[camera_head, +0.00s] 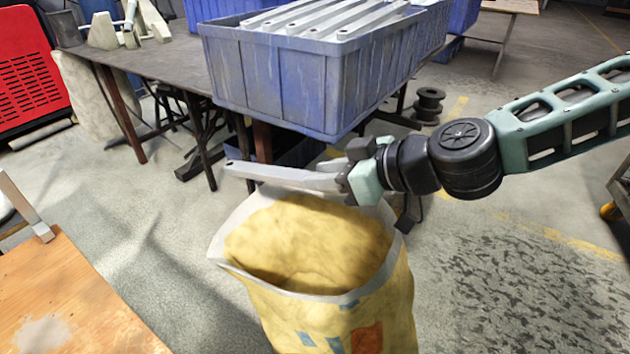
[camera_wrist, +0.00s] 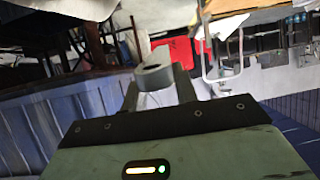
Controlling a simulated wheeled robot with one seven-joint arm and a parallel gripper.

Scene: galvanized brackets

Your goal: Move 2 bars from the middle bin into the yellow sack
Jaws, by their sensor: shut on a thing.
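My gripper (camera_head: 350,180) is shut on a grey metal bar (camera_head: 285,177). The bar lies roughly level, pointing left, over the back part of the yellow sack's mouth. In the wrist view a rounded end of the bar (camera_wrist: 154,76) shows between the fingers (camera_wrist: 158,88). The yellow sack (camera_head: 340,318) stands open at the top with a pale rim; the part of its inside I can see shows no bar. A blue bin (camera_head: 290,85) behind it, on the dark table, holds several grey bars (camera_head: 330,18). Its far end is cut off by the frame.
More blue bins (camera_head: 215,8) stand behind and beside that bin. The dark table (camera_head: 160,62) has its legs close behind the sack. A wooden tabletop (camera_head: 70,300) is at the lower left. A black spool (camera_head: 428,103) lies on the floor. The floor right of the sack is clear.

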